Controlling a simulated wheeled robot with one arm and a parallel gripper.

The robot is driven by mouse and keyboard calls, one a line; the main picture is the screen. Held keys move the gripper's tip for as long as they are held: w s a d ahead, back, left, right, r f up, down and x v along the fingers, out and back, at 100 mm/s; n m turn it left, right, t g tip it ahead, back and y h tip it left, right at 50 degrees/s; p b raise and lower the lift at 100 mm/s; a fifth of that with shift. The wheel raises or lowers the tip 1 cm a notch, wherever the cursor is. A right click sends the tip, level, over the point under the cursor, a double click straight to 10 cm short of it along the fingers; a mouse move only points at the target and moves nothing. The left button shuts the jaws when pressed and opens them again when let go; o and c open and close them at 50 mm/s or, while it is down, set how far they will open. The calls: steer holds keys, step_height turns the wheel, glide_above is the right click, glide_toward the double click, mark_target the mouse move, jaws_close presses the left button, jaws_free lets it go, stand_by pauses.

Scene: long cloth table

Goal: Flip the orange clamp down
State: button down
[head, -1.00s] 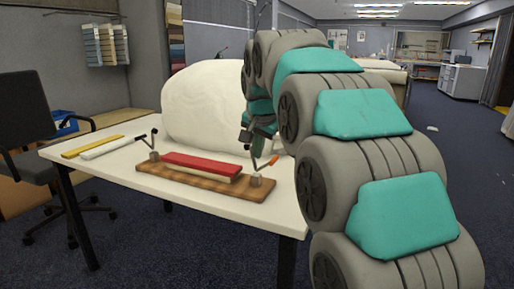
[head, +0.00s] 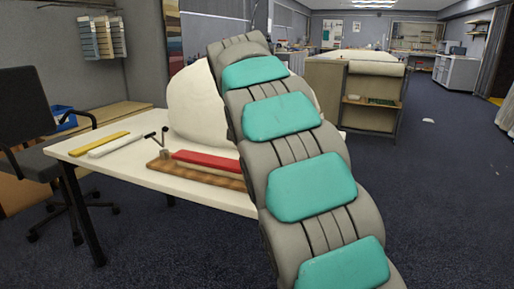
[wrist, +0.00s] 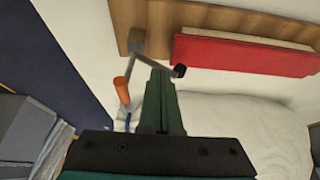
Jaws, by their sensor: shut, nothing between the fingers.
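The orange clamp shows in the wrist view: a grey block (wrist: 137,40) on the wooden board, an orange handle grip (wrist: 122,89) left of my fingers, and a grey arm with a black tip (wrist: 179,71). My gripper (wrist: 160,76) is shut and empty, its dark green fingers between the orange grip and the black tip. The arm's end passes close to my fingertips; I cannot tell whether they touch. In the head view my own arm hides this clamp and my gripper. The wooden board (head: 200,176) carries a red-topped bar (head: 208,161).
A second clamp (head: 164,141) with a dark lever stands at the board's left end. A yellow bar (head: 99,143) and a white bar (head: 116,145) lie on the white table (head: 150,187). A large white rounded object (head: 190,105) stands behind the board.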

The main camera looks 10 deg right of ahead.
steer(key=shift+w+a+f+b, duration=0.15)
steer(key=shift+w+a+f, duration=0.15)
steer(key=shift+a+f, duration=0.2)
steer(key=shift+w+a+f+b, duration=0.15)
steer(key=shift+w+a+f, duration=0.2)
steer(key=shift+f, duration=0.15)
steer(key=shift+a+f, duration=0.1)
steer(key=shift+f, duration=0.1)
steer(key=shift+a+f, duration=0.1)
steer(key=shift+f, duration=0.25)
steer(key=shift+r, duration=0.1)
steer(key=r, duration=0.1)
steer(key=r+p, duration=0.1)
steer(key=r, duration=0.1)
steer(key=s+r, duration=0.1)
steer(key=r, duration=0.1)
steer(key=shift+a, duration=0.15)
steer(key=a+r+p, duration=0.2)
steer(key=a+r, duration=0.3)
steer(key=a, duration=0.2)
steer(key=shift+w+a+r, duration=0.15)
steer(key=shift+w+a, duration=0.15)
steer(key=shift+a, duration=0.1)
